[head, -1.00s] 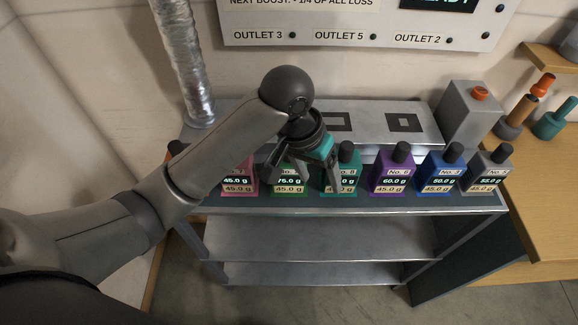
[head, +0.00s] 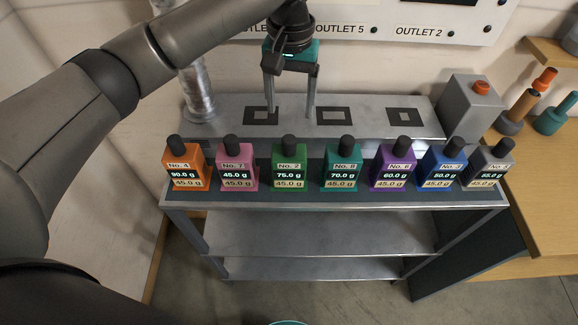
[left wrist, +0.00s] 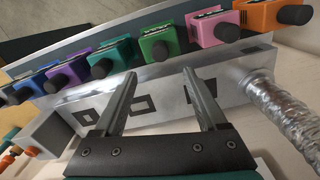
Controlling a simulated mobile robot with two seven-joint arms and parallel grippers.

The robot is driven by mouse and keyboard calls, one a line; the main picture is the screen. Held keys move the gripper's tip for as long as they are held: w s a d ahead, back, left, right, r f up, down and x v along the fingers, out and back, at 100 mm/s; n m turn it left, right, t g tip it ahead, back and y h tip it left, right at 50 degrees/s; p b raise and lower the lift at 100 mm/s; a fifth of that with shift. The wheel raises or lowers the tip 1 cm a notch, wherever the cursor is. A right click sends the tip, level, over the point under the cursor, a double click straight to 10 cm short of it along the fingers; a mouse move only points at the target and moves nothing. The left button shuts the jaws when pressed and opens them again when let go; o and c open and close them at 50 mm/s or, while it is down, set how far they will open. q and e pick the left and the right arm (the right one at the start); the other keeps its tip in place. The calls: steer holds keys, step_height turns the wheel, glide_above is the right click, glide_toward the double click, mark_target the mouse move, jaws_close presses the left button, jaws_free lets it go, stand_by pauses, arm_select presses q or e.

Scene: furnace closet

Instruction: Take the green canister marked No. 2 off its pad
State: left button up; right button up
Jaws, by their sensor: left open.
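The green canister marked No. 2 (head: 289,165) stands upright on the front shelf strip, third from the left, with a black cap and a 75.0 g reading over a 45.0 g label. It also shows in the left wrist view (left wrist: 161,44), beyond the gripper's fingers. My left gripper (head: 290,108) is open and empty, pointing down above the raised back ledge, behind and above the green canister and apart from it. In the left wrist view its two fingers (left wrist: 158,80) are spread wide with nothing between them. My right gripper does not show.
An orange canister (head: 184,163) and a pink one (head: 233,163) stand left of the green; a teal one (head: 341,165) and several more stand right. The ledge (head: 375,125) bears black square outlines. A foil duct (head: 198,95) rises at left, a grey box (head: 468,112) at right.

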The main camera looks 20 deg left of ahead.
mark_target(289, 139)
arm_select(q)
step_height(289, 139, down, 5)
steer(key=shift+s+f+b, duration=0.15)
steer(key=shift+s+f, duration=0.05)
steer(key=shift+f, duration=1.15)
steer(key=shift+s+f+b, duration=0.15)
steer(key=shift+s+f, duration=0.05)
steer(key=shift+f, duration=1.1)
steer(key=shift+c, duration=0.2)
jaws_close()
steer(key=shift+r, duration=0.1)
